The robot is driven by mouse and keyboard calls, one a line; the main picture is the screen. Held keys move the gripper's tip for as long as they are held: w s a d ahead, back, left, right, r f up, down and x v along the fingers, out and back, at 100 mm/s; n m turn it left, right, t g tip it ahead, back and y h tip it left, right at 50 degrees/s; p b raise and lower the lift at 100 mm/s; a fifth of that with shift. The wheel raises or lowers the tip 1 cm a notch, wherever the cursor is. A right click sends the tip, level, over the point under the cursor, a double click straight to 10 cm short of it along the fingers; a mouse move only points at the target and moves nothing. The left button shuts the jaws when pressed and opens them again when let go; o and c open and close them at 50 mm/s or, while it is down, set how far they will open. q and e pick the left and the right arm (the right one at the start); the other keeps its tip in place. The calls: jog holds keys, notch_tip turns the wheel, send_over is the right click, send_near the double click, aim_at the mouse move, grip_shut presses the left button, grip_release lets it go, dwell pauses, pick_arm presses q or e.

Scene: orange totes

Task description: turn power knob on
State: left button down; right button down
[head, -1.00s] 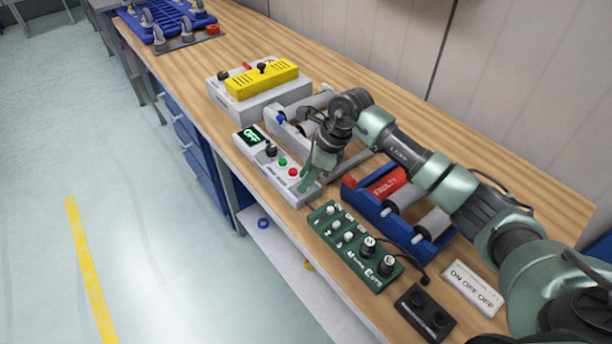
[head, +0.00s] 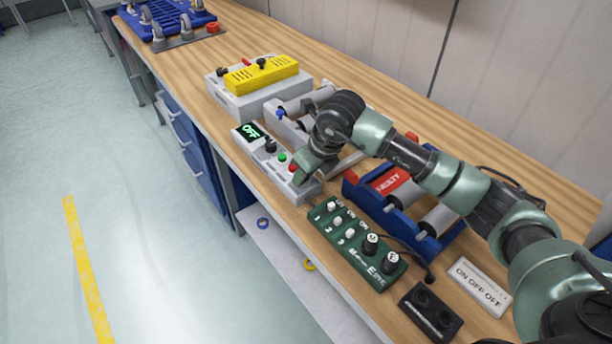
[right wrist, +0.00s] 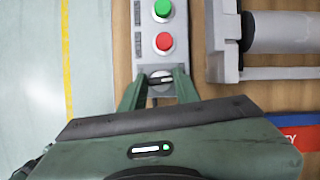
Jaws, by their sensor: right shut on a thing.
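A grey control box (head: 259,157) lies on the bench, with a lit display (head: 251,131) that reads OFF. It carries a black knob (head: 270,146), a green button (head: 282,157) and a red button (head: 292,168). My right gripper (head: 302,176) is at the near end of this box. In the right wrist view, a small power knob (right wrist: 160,79) at the box's end, below the red button (right wrist: 164,42), sits between my fingers, which are shut on it. The head view hides this knob behind the gripper. My left gripper is not in view.
A grey box with a yellow top (head: 262,77) stands behind. A blue rack with a red FAULTY label (head: 388,181) is right of the gripper. A green switch panel (head: 349,243), a black two-hole block (head: 430,312) and a white label plate (head: 480,286) lie nearer.

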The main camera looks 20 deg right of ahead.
jog(key=m+h+b, duration=0.1)
jog(key=m, duration=0.1)
jog(key=m+h+b, duration=0.1)
jog(key=m+b, duration=0.1)
jog(key=m, duration=0.1)
jog(key=shift+a+f+m+t, duration=0.1)
jog(key=shift+a+m+t, duration=0.1)
jog(key=shift+m+t, duration=0.1)
jog(key=m+h+b, duration=0.1)
jog(key=m+b, duration=0.2)
jog(key=m, duration=0.1)
jog(key=shift+m+h, duration=0.3)
jog(key=shift+h, duration=0.1)
jog(key=c, duration=1)
grip_release()
jog(key=shift+c, duration=0.2)
jog(key=shift+r, duration=0.2)
